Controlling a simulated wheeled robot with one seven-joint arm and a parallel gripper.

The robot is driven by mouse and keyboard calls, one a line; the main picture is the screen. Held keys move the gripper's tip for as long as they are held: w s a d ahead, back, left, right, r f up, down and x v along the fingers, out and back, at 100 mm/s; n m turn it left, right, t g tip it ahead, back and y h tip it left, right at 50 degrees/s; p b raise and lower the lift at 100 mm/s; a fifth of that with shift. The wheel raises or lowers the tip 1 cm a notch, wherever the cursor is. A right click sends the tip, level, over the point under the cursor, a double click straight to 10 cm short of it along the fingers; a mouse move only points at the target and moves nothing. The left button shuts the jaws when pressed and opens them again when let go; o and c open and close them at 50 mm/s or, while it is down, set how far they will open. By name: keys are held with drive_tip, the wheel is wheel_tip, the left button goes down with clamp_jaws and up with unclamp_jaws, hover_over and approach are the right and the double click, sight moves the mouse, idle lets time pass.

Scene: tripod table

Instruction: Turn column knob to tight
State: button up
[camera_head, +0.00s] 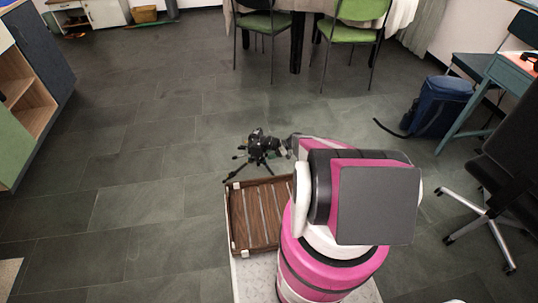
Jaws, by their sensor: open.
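A small black tripod (258,150) with splayed legs stands just beyond the far edge of the wooden slatted tray in the head view. Its column knob is too small to make out, so I cannot tell whether it is tight. My gripper (284,148) is at the end of my pink, white and black arm, close to the right side of the tripod's upper part. The arm hides much of the gripper. The jaws are open, and I cannot tell whether they touch the tripod or surround the knob.
The wooden slatted tray (236,218) lies left of my arm. Green chairs (357,38) stand at a covered table at the back. A blue backpack (440,104), a desk (500,72) and an office chair (490,212) are right. A shelf unit (48,105) is left. The left floor is clear.

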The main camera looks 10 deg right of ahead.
drive_tip(key=shift+a+f, duration=0.1)
drive_tip(key=shift+a, duration=0.2)
clamp_jaws()
drive_tip(key=shift+w+f+m+g+y, duration=0.1)
drive_tip(key=shift+w+m+g+y, duration=0.1)
drive_tip(key=shift+m+g, duration=1.3)
drive_tip(key=shift+w+f+m+g+y, duration=0.15)
drive_tip(key=shift+m+g, duration=0.6)
drive_tip(key=shift+m, duration=1.5)
drive_tip(key=shift+w+f+m+g+y, duration=0.1)
drive_tip(key=shift+m+g+y, duration=0.15)
drive_tip(key=shift+m+g, duration=1.25)
drive_tip(key=shift+m+t, duration=0.35)
